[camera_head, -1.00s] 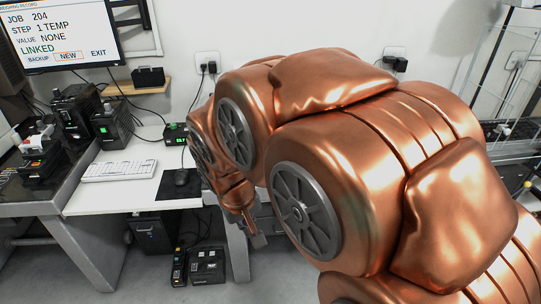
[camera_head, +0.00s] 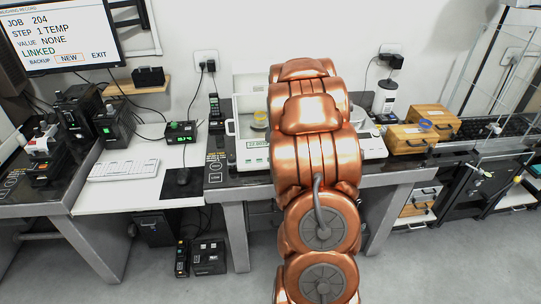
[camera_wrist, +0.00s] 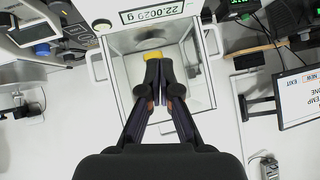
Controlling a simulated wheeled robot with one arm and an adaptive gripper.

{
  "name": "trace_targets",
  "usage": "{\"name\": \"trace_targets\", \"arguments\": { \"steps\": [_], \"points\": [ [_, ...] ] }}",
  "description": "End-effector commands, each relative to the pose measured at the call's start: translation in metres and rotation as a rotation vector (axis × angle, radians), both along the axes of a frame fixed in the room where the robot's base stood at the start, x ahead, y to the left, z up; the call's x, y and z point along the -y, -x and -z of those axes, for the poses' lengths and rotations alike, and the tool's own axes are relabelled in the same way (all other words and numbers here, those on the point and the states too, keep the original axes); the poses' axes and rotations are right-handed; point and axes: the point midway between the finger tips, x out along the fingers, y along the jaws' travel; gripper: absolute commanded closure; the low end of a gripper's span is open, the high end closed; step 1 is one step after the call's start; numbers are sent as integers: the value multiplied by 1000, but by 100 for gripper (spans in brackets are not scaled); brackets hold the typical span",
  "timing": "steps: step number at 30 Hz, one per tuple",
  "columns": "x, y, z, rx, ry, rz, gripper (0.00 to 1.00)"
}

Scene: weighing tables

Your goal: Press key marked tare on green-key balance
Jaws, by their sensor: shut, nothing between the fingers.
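A white balance with a glass draft shield (camera_head: 238,105) stands on the middle table, largely hidden behind my copper arm. In the wrist view the balance (camera_wrist: 106,70) lies below my gripper, with its display (camera_wrist: 160,10) reading 22.0029 g upside down. A yellow thing (camera_wrist: 153,55) shows inside the shield, just beyond the fingertips. My gripper (camera_wrist: 160,64) is shut and empty, its fingertips over the shield area in the picture; I cannot tell its height. In the head view my arm hides the gripper. I can make out no green key or tare marking.
A small box with a green readout (camera_head: 180,132) is left of the balance. Wooden boxes (camera_head: 405,138) stand on the right. Clear floor (camera_head: 440,265) lies in front.

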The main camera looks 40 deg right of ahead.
Motion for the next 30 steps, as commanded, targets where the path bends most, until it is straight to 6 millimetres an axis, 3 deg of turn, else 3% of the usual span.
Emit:
{"name": "trace_targets", "arguments": {
  "steps": [3, 12, 30],
  "points": [
    [14, -1, 12, 77, -80, -22, 100],
    [17, -2, 27, 202, -221, -72, 100],
    [18, -2, 34, 212, -233, -76, 100]
  ]
}}
